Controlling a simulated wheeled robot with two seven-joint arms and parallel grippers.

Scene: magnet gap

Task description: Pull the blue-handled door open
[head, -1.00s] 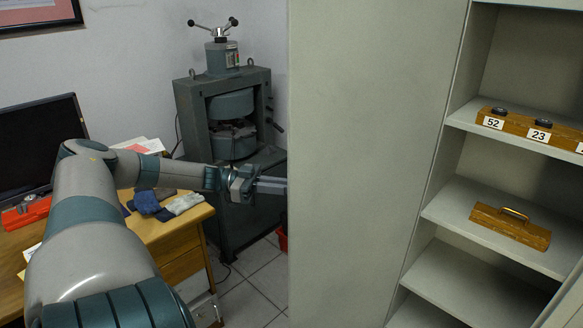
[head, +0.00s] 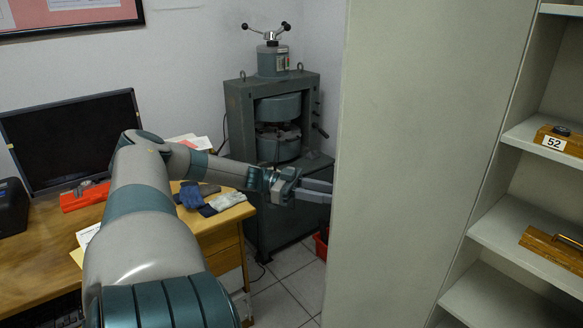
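A tall pale grey-green panel (head: 430,130) stands upright right of centre, at the left of open shelves; I cannot tell whether it is a cabinet door or a side wall. No blue handle shows. My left gripper (head: 322,192) is at the panel's left edge, pointing right. Its fingertips end at that edge and seem hidden behind it, so I cannot tell whether they are open or hold anything. My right gripper is out of view.
Shelves (head: 520,215) at right hold wooden boxes, one labelled 52 (head: 556,143). A grey press (head: 278,150) stands in the back corner. A wooden desk (head: 40,260) with a monitor (head: 75,140) and gloves (head: 192,195) fills the left. Tiled floor (head: 290,290) shows between.

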